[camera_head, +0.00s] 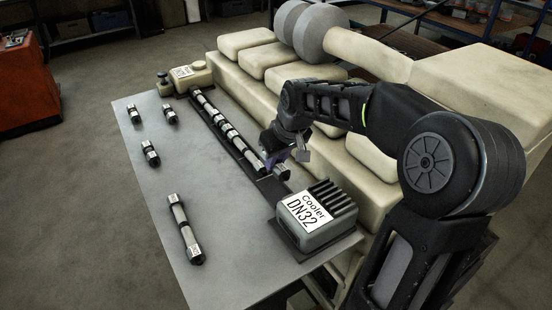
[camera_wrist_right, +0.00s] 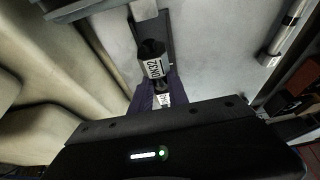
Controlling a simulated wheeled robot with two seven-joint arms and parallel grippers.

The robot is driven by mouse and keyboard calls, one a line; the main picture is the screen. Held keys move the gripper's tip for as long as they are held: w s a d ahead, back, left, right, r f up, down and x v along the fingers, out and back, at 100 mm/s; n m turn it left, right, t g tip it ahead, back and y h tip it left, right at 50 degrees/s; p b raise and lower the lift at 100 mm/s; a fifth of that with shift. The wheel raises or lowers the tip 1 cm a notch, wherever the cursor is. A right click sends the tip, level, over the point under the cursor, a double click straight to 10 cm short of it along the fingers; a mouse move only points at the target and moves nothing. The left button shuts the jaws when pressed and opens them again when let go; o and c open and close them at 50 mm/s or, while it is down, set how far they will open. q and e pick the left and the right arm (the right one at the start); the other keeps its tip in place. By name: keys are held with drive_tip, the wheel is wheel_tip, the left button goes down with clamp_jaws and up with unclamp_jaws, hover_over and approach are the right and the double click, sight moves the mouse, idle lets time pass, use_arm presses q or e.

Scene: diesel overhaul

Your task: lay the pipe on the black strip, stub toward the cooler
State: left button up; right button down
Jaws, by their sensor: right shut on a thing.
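My right gripper (camera_head: 275,158) is low over the cooler end of the black strip (camera_head: 237,150). It is shut on a pipe (camera_wrist_right: 153,66) with a dark end and a white DN32 label; the fingers hide much of it. In the head view a short end of this pipe (camera_head: 283,173) shows below the gripper, pointing toward the cooler. I cannot tell whether it touches the strip. The grey cooler (camera_head: 318,212), labelled Cooler DN32, stands at the strip's near end. My left gripper is not in view.
Several pipe pieces lie in line on the strip (camera_head: 222,124). A long pipe (camera_head: 185,229) and short fittings (camera_head: 150,153) lie on the grey table (camera_head: 180,185). A cream housing (camera_head: 191,75) stands at the far end. The cream engine block (camera_head: 260,75) borders the right side.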

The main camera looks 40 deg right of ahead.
sight(282, 168)
drive_tip(key=shift+f+b, duration=1.3)
drive_tip(key=shift+f, duration=0.75)
drive_tip(key=shift+f+b, duration=1.2)
drive_tip(key=shift+f, duration=0.2)
drive_tip(key=shift+f, duration=0.15)
drive_tip(key=c, duration=1.2)
unclamp_jaws()
drive_tip(key=v, duration=0.7)
drive_tip(key=shift+s+r+b, duration=0.15)
drive_tip(key=shift+r+b, duration=0.15)
drive_tip(key=shift+r, duration=0.1)
